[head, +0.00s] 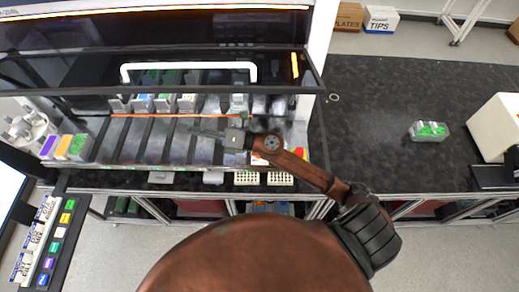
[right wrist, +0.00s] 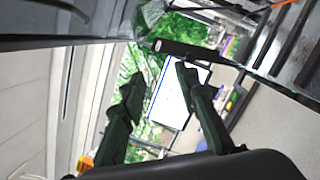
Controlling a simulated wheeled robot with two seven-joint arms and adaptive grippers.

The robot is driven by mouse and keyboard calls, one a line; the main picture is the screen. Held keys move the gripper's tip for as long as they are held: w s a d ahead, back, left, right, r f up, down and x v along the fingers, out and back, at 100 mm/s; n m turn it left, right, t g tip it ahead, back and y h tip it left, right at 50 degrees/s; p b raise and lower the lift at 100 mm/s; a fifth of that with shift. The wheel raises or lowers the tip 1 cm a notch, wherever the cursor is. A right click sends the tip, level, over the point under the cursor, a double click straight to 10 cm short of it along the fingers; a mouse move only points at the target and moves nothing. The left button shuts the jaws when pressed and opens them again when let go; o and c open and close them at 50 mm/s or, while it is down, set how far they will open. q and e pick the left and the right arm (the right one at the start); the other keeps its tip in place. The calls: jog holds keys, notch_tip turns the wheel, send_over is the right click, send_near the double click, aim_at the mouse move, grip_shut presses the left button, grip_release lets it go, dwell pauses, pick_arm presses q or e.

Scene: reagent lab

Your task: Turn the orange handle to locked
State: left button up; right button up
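A narrow orange upright strip (head: 294,65) shows at the right end of the machine's front in the head view. I cannot tell whether it is the orange handle, and no locked mark is readable. My right gripper (head: 207,132) is over the machine's lane deck, left of and below that strip. In the right wrist view its two dark fingers (right wrist: 160,85) are apart with nothing between them. A short dark bar (right wrist: 180,48) shows just beyond the fingertips; I cannot tell if they touch. My left gripper is not in view.
A red and yellow part (head: 299,152) lies beside my right forearm.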

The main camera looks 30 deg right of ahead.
notch_tip(320, 180, down, 15)
jog(key=s+n+g+h, duration=0.3)
jog(key=n+g+h, duration=0.2)
jog(key=n+g, duration=0.5)
jog(key=d+f+n+h, duration=0.1)
jog(key=d+f+h, duration=0.1)
jog(key=d, duration=0.6)
jog(key=w+d+f+g+h, duration=0.1)
jog(key=d+h, duration=0.3)
jog(key=d, duration=0.4)
jog(key=d+f+n+g+h, duration=0.1)
jog(key=d+f+h, duration=0.3)
jog(key=d, duration=0.4)
jog(key=shift+w+d+n, duration=0.15)
jog(key=shift+n, duration=0.15)
jog(key=shift+d+f, duration=0.15)
jog(key=shift+f, duration=0.15)
notch_tip(320, 180, down, 6)
jog(key=p, duration=0.2)
jog(key=shift+p, duration=0.4)
jog(key=shift+f, duration=0.5)
grip_shut()
